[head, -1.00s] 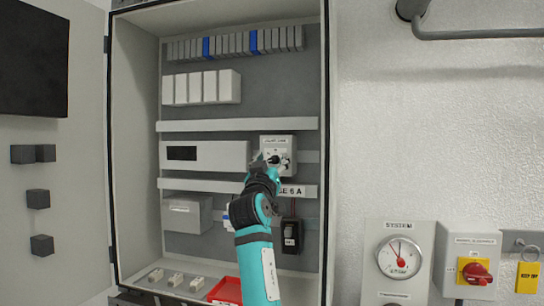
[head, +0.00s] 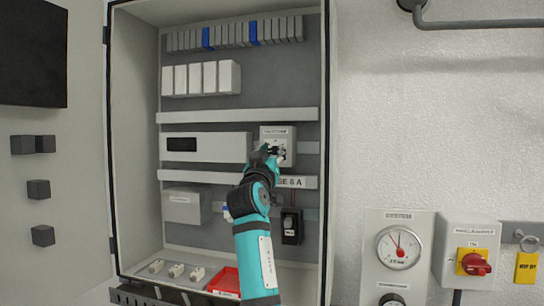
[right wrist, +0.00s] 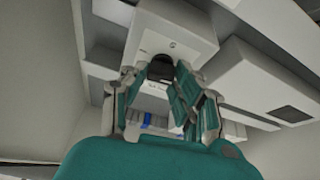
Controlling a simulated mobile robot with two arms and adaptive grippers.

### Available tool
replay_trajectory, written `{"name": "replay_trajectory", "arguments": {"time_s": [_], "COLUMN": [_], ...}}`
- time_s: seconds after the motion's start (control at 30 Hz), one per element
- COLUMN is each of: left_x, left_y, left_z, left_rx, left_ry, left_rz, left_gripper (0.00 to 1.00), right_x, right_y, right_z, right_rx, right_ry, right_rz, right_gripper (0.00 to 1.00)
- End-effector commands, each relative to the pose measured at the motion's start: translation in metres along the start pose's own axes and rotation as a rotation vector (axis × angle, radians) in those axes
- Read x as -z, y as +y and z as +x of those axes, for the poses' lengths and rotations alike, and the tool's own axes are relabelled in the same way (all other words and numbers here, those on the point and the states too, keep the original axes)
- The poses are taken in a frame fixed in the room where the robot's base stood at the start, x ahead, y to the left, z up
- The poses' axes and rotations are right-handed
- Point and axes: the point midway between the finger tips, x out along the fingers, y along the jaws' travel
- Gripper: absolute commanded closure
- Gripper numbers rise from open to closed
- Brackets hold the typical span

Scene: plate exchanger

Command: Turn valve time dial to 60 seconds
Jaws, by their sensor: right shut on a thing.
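The valve time unit is a pale box (head: 277,134) with a small label, mounted on the back panel of the open cabinet. It also shows in the right wrist view (right wrist: 190,35). Its dark round dial (right wrist: 161,67) sits between the fingertips of my right gripper (right wrist: 160,75). In the head view my right gripper (head: 274,153) covers the dial and the lower front of the box. The right gripper is shut on the dial. The dial's scale and pointer are too small and hidden to read. My left gripper is not in view.
White ducts (head: 238,115) and a white module with a dark display (head: 205,146) flank the box. A black switch (head: 291,227) hangs below. A red tray (head: 226,281) lies on the cabinet floor. A gauge (head: 399,248) and red rotary switch (head: 475,264) are on the right wall.

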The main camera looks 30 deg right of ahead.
Motion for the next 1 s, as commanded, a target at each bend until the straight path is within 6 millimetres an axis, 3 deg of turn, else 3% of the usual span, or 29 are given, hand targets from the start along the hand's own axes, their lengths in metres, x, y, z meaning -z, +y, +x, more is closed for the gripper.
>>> {"name": "replay_trajectory", "arguments": {"time_s": [0.2,0.4,1.0], "left_x": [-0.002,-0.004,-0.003], "left_y": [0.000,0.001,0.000], "left_z": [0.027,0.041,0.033], "left_rx": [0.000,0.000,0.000], "left_ry": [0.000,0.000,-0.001], "left_rz": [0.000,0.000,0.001], "left_gripper": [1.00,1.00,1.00], "right_x": [-0.004,-0.002,0.001], "right_y": [-0.002,-0.002,-0.002], "right_z": [-0.002,-0.001,0.001], "right_rx": [-0.049,-0.115,-0.286], "right_ry": [0.000,0.000,-0.002], "right_rz": [0.119,0.277,0.684], "right_gripper": [1.00,1.00,1.00]}}
